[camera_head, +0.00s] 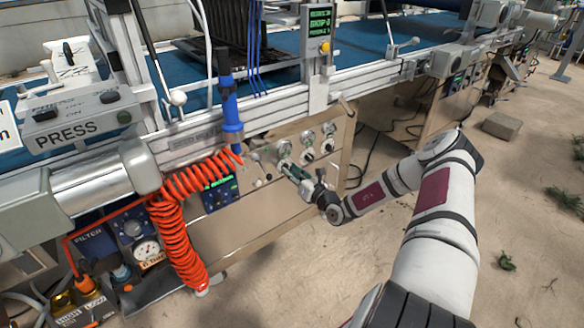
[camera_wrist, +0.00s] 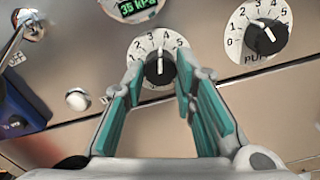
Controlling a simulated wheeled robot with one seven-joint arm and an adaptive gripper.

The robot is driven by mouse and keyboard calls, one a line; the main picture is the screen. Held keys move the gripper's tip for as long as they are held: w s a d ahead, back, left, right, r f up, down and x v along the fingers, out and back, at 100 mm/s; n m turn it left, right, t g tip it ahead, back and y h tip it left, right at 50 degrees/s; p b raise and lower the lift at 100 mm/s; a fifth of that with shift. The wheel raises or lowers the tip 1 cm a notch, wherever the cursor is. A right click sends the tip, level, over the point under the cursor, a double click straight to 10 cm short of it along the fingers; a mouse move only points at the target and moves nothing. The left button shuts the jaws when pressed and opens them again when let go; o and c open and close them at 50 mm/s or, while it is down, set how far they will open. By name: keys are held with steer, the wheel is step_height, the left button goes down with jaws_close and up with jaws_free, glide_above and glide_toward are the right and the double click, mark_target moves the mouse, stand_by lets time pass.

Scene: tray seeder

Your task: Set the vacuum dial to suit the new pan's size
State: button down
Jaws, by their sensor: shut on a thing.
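The vacuum dial (camera_wrist: 160,70) is a black knob with a white pointer on a white numbered plate, set in the metal panel. In the head view my gripper (camera_head: 296,172) is at the panel and hides most of this dial. I cannot pick out the new pan or its size.
A silver button (camera_wrist: 77,99) and blue box (camera_wrist: 20,115) lie left. An orange coiled hose (camera_head: 178,220) hangs left of my gripper. Floor right of my arm is mostly clear.

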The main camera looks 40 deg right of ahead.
steer(key=shift+m+p, duration=0.75)
steer(key=shift+m, duration=0.25)
steer(key=c, duration=1.3)
jaws_free()
steer(key=shift+s, duration=0.1)
steer(key=s, duration=1.1)
steer(key=shift+s+d, duration=0.2)
steer(key=shift+s, duration=0.2)
